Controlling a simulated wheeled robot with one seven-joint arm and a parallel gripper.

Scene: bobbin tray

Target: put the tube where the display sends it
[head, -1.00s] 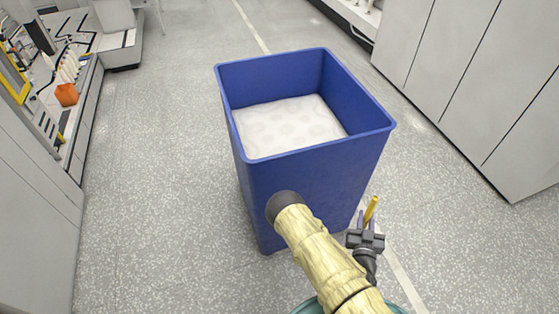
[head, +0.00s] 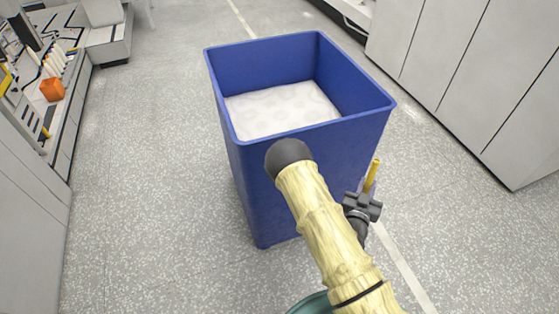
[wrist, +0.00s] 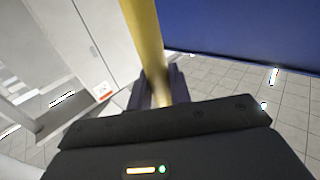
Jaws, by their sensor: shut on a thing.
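My gripper (head: 366,188) is at the right of my arm in the head view, in front of the near right side of the blue bin (head: 262,200). It is shut on a yellow tube (head: 373,173), which points upward, slightly tilted. In the wrist view the tube (wrist: 146,40) stands up from between the two dark fingers (wrist: 160,88), and its far end is out of the frame. The bin is open at the top, with a white padded layer (head: 280,110) inside. No display can be made out.
A bench (head: 70,100) with several white tubes and an orange container (head: 52,89) stands at the left. Grey cabinets (head: 470,80) line the right. A blue bin wall (wrist: 250,35) fills the wrist view's upper right.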

